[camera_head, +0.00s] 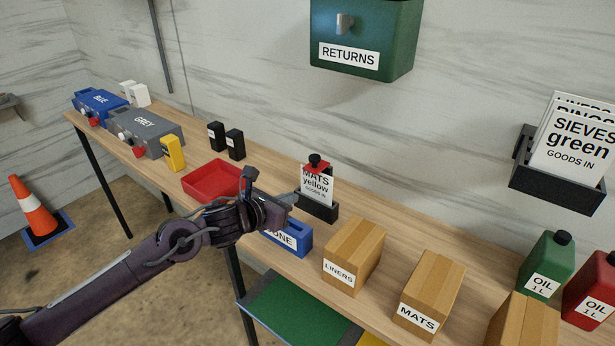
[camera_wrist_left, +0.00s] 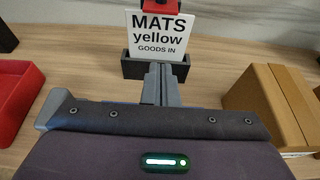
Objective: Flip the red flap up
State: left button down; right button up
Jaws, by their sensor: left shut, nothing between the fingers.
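A small red piece with a black knob (camera_head: 316,164) shows at the top of a white "MATS yellow" card (camera_head: 318,186). I cannot tell whether it is a flap or something behind the card. The card stands upright in a black holder (camera_head: 318,208). In the left wrist view the red piece (camera_wrist_left: 160,6) is cut by the top edge. My left gripper (camera_head: 294,197) is shut and empty, just in front of the holder. Its fingertips (camera_wrist_left: 158,72) overlap the holder's front in the left wrist view; contact is unclear. My right gripper is out of view.
A red tray (camera_head: 190,187) lies left of my left gripper. A blue "DONE" bin (camera_head: 297,240) is beneath it, partly hidden. Cardboard boxes (camera_head: 356,253) stand to the right. Blue (camera_head: 98,103) and grey (camera_head: 146,130) boxes with red parts stand far left.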

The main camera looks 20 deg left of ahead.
aim_at(317, 161)
pick_arm(q)
jog(key=p+x, duration=0.2)
jog(key=x, duration=0.6)
jog(key=shift+d+r, duration=0.1)
notch_tip(317, 161, up, 3)
jog(key=shift+w+f+p, duration=0.1)
jog(key=shift+f+p, duration=0.1)
jog(key=shift+p, duration=1.05)
jog(key=shift+s+r+p, duration=0.2)
jog(key=shift+r+p, duration=0.15)
jog(key=shift+r, duration=0.25)
jog(key=shift+w, duration=0.1)
